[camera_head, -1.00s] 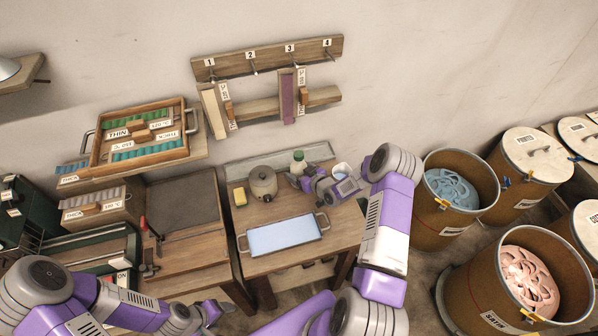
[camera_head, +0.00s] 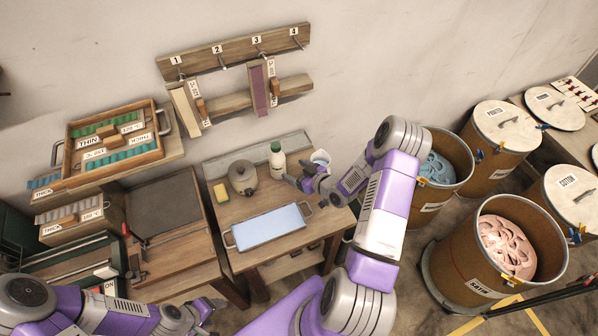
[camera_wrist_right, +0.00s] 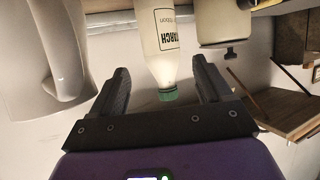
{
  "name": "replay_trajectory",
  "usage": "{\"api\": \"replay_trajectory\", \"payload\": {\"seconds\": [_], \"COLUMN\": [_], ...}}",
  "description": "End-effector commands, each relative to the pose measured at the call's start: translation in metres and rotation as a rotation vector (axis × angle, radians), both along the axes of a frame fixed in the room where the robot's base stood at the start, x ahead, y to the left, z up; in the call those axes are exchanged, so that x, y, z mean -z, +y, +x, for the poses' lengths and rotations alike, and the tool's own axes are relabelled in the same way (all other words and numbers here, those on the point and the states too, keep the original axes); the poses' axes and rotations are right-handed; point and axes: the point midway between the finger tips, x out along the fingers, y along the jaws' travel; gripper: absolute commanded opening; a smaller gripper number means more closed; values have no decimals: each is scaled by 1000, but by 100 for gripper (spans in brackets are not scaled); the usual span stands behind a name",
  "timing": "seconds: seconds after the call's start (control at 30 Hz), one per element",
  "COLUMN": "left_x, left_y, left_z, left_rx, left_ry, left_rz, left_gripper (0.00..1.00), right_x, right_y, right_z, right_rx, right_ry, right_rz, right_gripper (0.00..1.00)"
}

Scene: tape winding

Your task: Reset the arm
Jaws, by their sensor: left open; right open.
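My right gripper (camera_head: 302,183) is open over the back of the small wooden table (camera_head: 290,262), close to the white starch bottle with a green cap (camera_head: 277,161). In the right wrist view my open right gripper (camera_wrist_right: 168,88) has the starch bottle (camera_wrist_right: 160,45) ahead of it, with the green cap in the gap between the fingers. I cannot tell whether they touch. A white cup (camera_head: 320,157) stands beside the gripper; a large white shape fills the left of the wrist view. My left gripper (camera_head: 208,306) is low at the bottom of the head view, empty and apart from the tables.
The small table also holds a kettle-like pot (camera_head: 242,177), a yellow sponge (camera_head: 221,193) and a blue-filled tray (camera_head: 267,226). Bins stand at right, holding blue ribbon (camera_head: 437,170) and pink ribbon (camera_head: 508,247). A rack with numbered hooks (camera_head: 235,52) is on the wall.

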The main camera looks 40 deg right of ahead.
Motion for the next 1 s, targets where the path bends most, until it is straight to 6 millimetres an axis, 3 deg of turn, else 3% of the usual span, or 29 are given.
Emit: {"api": "replay_trajectory", "payload": {"seconds": [0.2,0.8,1.0], "left_x": [0,-1,-23], "left_y": [0,0,0], "left_z": [0,0,0], "left_rx": [0,0,0], "left_ry": [0,0,0], "left_rz": [0,0,0], "left_gripper": [65,65,65], "right_x": [-5,-5,-27], "right_y": [-1,-1,-1], "right_z": [-11,-11,-11], "right_rx": [-1,-1,-1], "right_ry": [0,0,-1], "right_rz": [0,0,1], "right_gripper": [78,78,78]}}
